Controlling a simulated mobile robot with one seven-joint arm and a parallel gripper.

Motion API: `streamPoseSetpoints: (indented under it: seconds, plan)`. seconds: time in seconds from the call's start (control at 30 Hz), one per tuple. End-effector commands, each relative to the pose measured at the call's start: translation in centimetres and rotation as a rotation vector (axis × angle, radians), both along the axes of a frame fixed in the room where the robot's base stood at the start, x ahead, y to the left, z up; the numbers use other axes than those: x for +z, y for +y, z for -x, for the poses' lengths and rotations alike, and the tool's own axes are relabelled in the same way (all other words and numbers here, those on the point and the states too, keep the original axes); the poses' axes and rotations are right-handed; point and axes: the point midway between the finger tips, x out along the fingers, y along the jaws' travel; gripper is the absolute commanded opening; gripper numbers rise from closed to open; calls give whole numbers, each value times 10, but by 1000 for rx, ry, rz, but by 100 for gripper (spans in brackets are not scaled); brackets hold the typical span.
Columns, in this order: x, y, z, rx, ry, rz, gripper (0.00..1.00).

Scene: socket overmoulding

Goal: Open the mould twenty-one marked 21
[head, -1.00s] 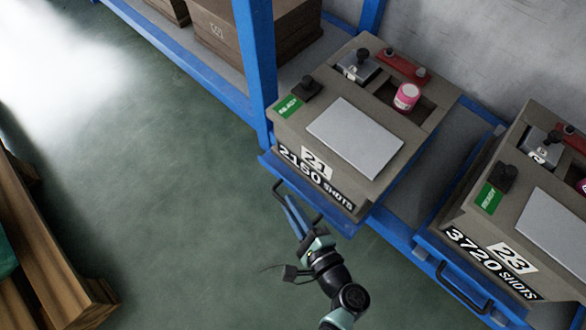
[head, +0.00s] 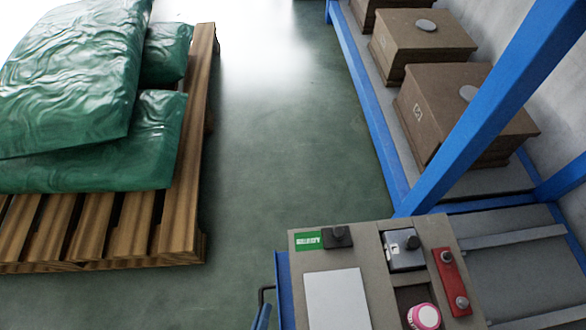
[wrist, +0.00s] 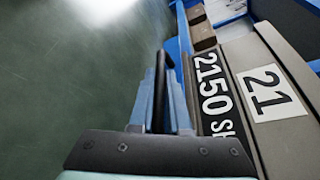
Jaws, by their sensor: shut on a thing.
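Mould 21 (head: 385,235) is a grey-brown block on a blue drawer tray (head: 284,285), at the bottom of the head view. It has a pale top plate, a green label and a pink-lidded pot (head: 424,316). Its number plate 21 (wrist: 270,93) and the 2150 shots plate show in the wrist view. The tray stands out from the rack, with bare rails (head: 510,237) behind the mould. My gripper (wrist: 164,72) is shut on the tray's front handle (head: 262,292); in the head view only a blue finger shows, and the grip itself is mostly hidden.
A blue rack post (head: 490,110) rises beside the mould. Brown boxes (head: 425,45) sit on the rack shelf further off. A wooden pallet (head: 190,240) with green sacks (head: 70,85) stands at left. Green floor (head: 290,140) is clear between pallet and rack.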

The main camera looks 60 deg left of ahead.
Motion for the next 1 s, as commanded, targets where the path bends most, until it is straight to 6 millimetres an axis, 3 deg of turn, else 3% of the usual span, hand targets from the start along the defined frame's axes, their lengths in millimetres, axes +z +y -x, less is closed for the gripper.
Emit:
streamPoseSetpoints:
  seconds: [0.1, 0.33, 0.9, 0.93, 1.0]
  plan:
    - [-1, 12, 25, 7, 8, -6, 0]
    - [-1, 22, 53, 6, 7, -4, 0]
    - [-3, 26, 63, 6, 7, 1, 0]
    - [-3, 26, 63, 6, 7, 1, 17]
    - [-3, 26, 63, 6, 7, 1, 29]
